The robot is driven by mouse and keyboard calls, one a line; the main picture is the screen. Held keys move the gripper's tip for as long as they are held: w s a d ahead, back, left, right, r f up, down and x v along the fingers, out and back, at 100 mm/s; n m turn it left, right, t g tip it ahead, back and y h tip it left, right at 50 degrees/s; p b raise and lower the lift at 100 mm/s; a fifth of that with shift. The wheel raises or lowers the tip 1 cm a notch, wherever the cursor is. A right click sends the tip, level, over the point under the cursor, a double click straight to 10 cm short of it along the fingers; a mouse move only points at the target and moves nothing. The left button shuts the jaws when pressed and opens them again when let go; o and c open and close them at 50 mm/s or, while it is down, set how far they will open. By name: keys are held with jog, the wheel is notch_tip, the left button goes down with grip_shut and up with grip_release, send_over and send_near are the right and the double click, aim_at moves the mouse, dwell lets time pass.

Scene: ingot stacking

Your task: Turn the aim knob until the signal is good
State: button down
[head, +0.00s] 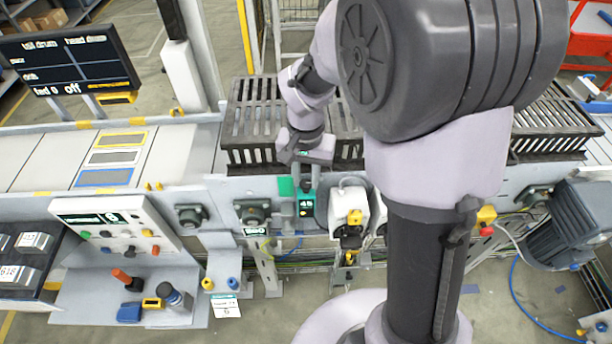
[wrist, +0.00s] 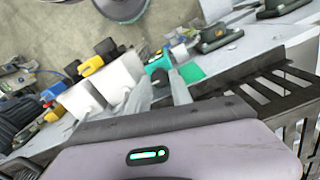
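My gripper (head: 303,182) points down at the front face of the conveyor, in front of a green plate (head: 286,187) and just above a small dark readout with lit green figures (head: 306,207). I cannot make out the aim knob; the gripper covers that spot in the head view. In the wrist view, the grey fingers of my gripper (wrist: 158,94) reach toward a teal part (wrist: 158,63) and the green plate (wrist: 191,73). I cannot tell whether the fingers touch or close on anything. The readout's text is too small to read surely.
A white unit with yellow parts (head: 351,212) stands close right of the readout. Dark slatted grates (head: 255,110) lie above. A control panel (head: 112,226) and a shelf with loose items (head: 165,290) are at the left. A dark screen (head: 68,60) reads "feed 0 off".

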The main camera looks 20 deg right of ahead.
aim_at(306, 183)
jog(key=shift+m, duration=0.3)
jog(key=m+b, duration=0.1)
jog(key=m, duration=0.1)
jog(key=shift+f+m, duration=0.1)
jog(key=shift+m, duration=0.2)
jog(key=shift+m+b, duration=0.7)
jog(key=shift+m, duration=1.1)
jog(key=c, duration=1.1)
grip_release()
jog(key=shift+c, duration=0.2)
notch_tip(306, 183, up, 18)
jog(key=p, duration=0.5)
jog(key=shift+f+p, duration=0.15)
jog(key=shift+p, duration=0.15)
